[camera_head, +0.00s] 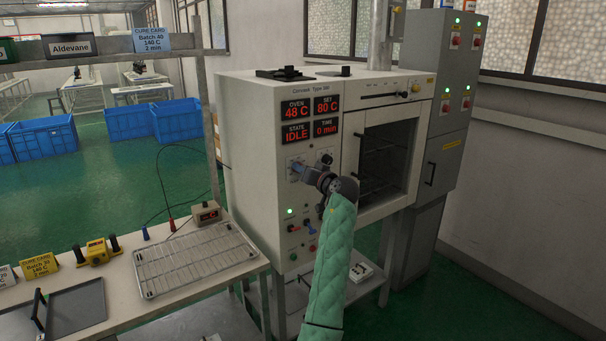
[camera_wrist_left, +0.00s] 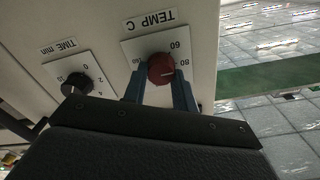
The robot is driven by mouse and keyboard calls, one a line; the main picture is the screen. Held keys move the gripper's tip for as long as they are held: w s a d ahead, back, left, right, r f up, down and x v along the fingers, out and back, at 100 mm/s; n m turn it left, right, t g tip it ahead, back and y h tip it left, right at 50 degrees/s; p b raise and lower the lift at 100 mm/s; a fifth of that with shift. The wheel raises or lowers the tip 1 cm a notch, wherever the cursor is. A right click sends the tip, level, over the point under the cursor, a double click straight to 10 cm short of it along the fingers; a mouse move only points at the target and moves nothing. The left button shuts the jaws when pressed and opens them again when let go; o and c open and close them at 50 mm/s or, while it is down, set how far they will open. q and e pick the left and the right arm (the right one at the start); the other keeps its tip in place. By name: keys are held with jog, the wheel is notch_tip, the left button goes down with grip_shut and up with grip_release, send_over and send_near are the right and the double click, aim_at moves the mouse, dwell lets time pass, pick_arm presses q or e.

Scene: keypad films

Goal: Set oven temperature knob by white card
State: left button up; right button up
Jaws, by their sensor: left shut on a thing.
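The oven (camera_head: 255,135) has red displays reading OVEN 48 C, SET 80 C, STATE IDLE and TIME 0 min. My left gripper (camera_head: 299,168) is at its front panel. In the wrist view its fingers are shut on the red temperature knob (camera_wrist_left: 161,68), under the label TEMP C; the knob's pale mark points toward 80. A yellow card (camera_head: 40,264) on the bench reads 140 C, 2 min. Another pale card (camera_head: 6,276) is cut off at the left edge. No card looks plainly white. My right gripper is out of view.
The black time knob (camera_wrist_left: 76,84) sits beside the temperature knob. Small lights and buttons (camera_head: 294,229) lie below. A wire rack (camera_head: 195,258), a dark tray (camera_head: 77,308) and a yellow device (camera_head: 97,252) are on the bench. A grey cabinet (camera_head: 440,150) stands right of the oven.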

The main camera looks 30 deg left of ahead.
pick_arm(q)
jog(key=shift+w+d+f+m+p, duration=0.1)
jog(key=shift+m+p, duration=0.65)
jog(key=shift+m, duration=2.05)
jog(key=shift+w+m+p, duration=0.1)
jog(key=shift+m+p, duration=0.65)
jog(key=shift+m, duration=2.05)
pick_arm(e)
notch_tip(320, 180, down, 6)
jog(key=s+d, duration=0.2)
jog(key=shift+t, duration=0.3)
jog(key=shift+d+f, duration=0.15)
pick_arm(q)
jog(key=o, duration=1)
jog(key=shift+f, duration=0.1)
jog(key=shift+c, duration=0.2)
jog(key=b+v, duration=0.3)
jog(key=v, duration=0.5)
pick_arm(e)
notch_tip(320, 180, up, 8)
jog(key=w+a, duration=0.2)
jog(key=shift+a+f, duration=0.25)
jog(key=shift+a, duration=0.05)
